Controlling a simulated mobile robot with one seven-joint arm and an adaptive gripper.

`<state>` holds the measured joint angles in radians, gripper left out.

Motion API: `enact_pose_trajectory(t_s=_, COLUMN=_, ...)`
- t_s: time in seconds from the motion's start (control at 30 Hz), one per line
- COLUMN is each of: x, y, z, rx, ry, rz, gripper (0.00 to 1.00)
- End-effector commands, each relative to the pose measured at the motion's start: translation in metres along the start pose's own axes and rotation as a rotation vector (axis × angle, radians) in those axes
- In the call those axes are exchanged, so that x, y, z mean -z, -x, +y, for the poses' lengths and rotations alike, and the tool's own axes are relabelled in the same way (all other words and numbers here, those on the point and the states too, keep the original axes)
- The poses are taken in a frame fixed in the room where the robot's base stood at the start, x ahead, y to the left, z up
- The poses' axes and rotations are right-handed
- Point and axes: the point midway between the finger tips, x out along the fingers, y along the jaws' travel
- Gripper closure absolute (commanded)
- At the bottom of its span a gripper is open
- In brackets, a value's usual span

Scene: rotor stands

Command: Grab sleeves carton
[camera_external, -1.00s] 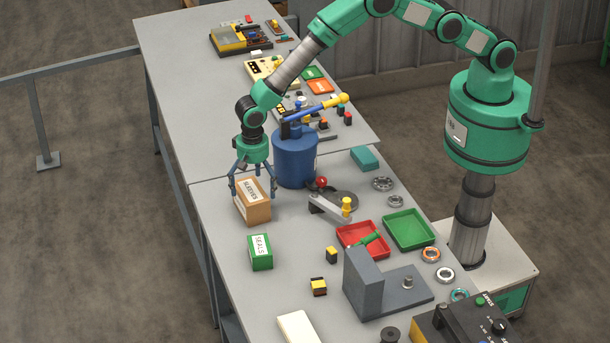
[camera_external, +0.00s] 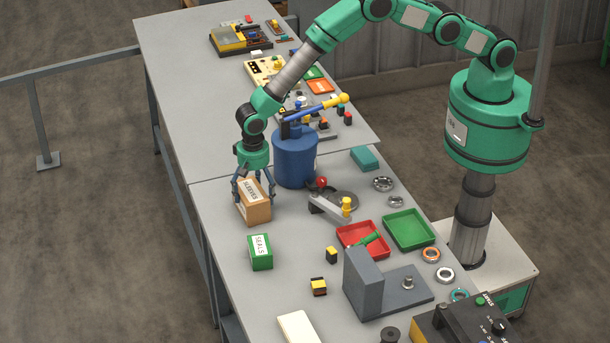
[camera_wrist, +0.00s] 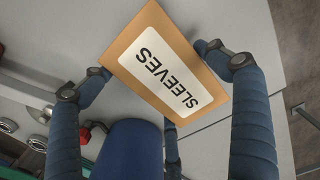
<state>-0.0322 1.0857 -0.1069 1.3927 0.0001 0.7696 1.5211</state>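The sleeves carton (camera_external: 257,211) is a brown box with a white SLEEVES label. It stands on the grey table near its left edge. In the wrist view the carton (camera_wrist: 158,62) fills the upper middle, its label upside down. My gripper (camera_external: 254,191) is over the carton from above, with its blue fingers down around its sides. In the wrist view my gripper (camera_wrist: 153,62) has fingertips against the carton's left and right edges, and it looks shut on it. A third finger is partly hidden below the carton.
A green SEALS carton (camera_external: 261,252) stands just in front. A blue cylinder with a lever (camera_external: 295,160) is close behind to the right. A grey lever device (camera_external: 330,208), a red tray (camera_external: 350,231) and a green tray (camera_external: 408,229) lie to the right.

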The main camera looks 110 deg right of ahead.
Motion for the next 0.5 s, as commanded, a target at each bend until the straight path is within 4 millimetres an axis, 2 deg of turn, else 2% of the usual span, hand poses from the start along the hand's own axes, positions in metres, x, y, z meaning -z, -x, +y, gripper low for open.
enact_pose_trajectory(t_s=0.03, x=0.0000, y=-0.0001, z=0.0002, rx=-0.001, ry=0.000, rz=0.000, gripper=0.30)
enact_pose_trajectory(t_s=0.17, x=0.0000, y=-0.0002, z=0.0003, rx=-0.001, ry=0.000, rz=0.000, gripper=0.56)
enact_pose_trajectory(t_s=0.2, x=0.0000, y=0.0009, z=-0.0005, rx=0.001, ry=0.000, rz=0.000, gripper=0.58)
enact_pose_trajectory(t_s=0.5, x=0.0000, y=0.0023, z=-0.0006, rx=0.001, ry=0.000, rz=0.000, gripper=0.59)
